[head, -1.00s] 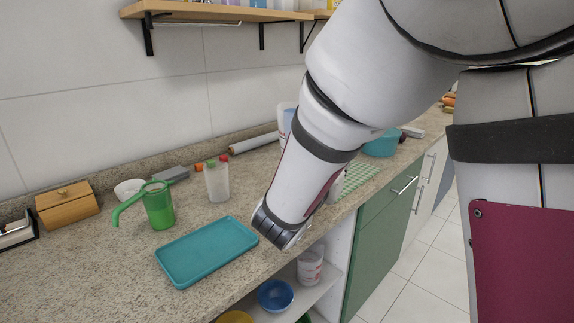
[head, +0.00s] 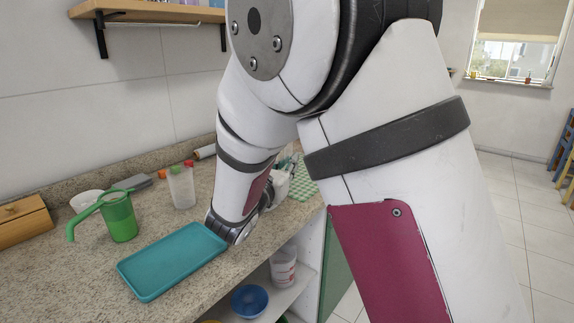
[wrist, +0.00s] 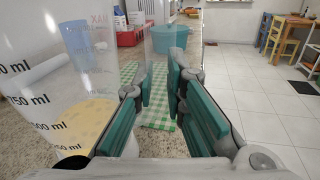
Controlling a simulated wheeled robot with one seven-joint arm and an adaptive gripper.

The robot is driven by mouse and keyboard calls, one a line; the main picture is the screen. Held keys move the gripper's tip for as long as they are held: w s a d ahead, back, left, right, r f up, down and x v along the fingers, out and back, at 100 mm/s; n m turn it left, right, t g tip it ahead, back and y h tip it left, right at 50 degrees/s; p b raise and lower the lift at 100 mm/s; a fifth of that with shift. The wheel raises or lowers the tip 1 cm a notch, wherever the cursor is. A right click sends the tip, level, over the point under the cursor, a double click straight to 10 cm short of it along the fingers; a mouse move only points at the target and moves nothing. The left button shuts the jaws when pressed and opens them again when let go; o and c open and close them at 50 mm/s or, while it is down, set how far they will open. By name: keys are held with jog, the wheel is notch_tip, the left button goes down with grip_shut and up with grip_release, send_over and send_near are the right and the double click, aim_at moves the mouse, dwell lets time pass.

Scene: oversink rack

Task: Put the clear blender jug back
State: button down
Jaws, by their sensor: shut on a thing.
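The clear blender jug (wrist: 62,85), with ml markings and a MAX mark, fills the left of the wrist view, close to the camera. My gripper (wrist: 158,85), with teal pads, is to its right, its fingers close together. A clear upright piece (wrist: 168,42), likely the jug's handle, shows between and beyond the fingertips. The jug looks upright; its base is hidden, so I cannot tell whether it touches the counter. In the head view my arm covers most of the gripper, and a pale shape beside it may be part of the jug.
On the granite counter are a teal tray (head: 172,262), a green jug (head: 119,217), a clear beaker (head: 182,188) and a wooden box (head: 22,222). A green checked cloth (wrist: 160,112) lies ahead, with a teal pot (wrist: 168,38) beyond. An open shelf below holds a blue bowl (head: 249,301).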

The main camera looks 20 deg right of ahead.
jog(key=shift+f, duration=0.2)
jog(key=c, duration=1.6)
grip_release()
jog(key=shift+c, duration=0.2)
jog(key=shift+r, duration=0.1)
